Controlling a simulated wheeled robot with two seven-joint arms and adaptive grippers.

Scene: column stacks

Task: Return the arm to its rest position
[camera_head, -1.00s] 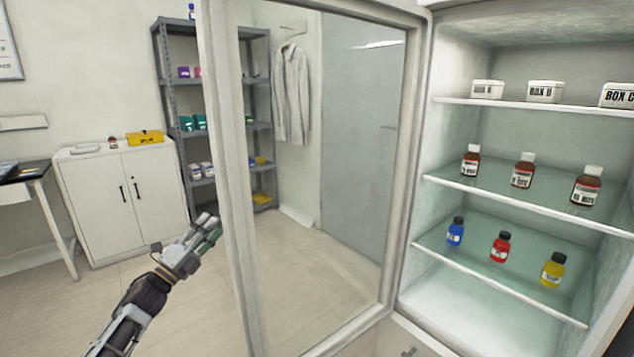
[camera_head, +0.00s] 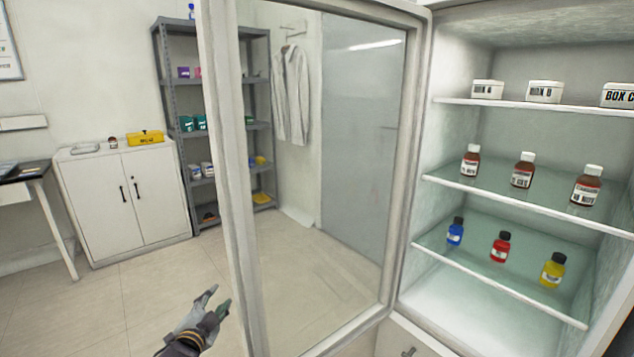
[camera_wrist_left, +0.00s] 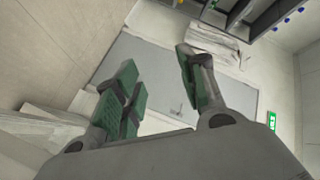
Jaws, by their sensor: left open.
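My left gripper (camera_head: 213,302) is low in the head view, left of the open glass door's edge. It is open and empty, with its fingers pointing up and apart from the door. In the left wrist view its green-padded fingers (camera_wrist_left: 160,82) are spread with nothing between them. My right gripper is in neither view.
The open glass door (camera_head: 235,200) stands beside my left arm. The open cabinet (camera_head: 430,290) holds white boxes (camera_head: 544,92), brown bottles (camera_head: 522,172) and coloured bottles (camera_head: 501,248) on shelves. A white cupboard (camera_head: 125,200) and grey rack (camera_head: 165,100) stand behind. The floor between is clear.

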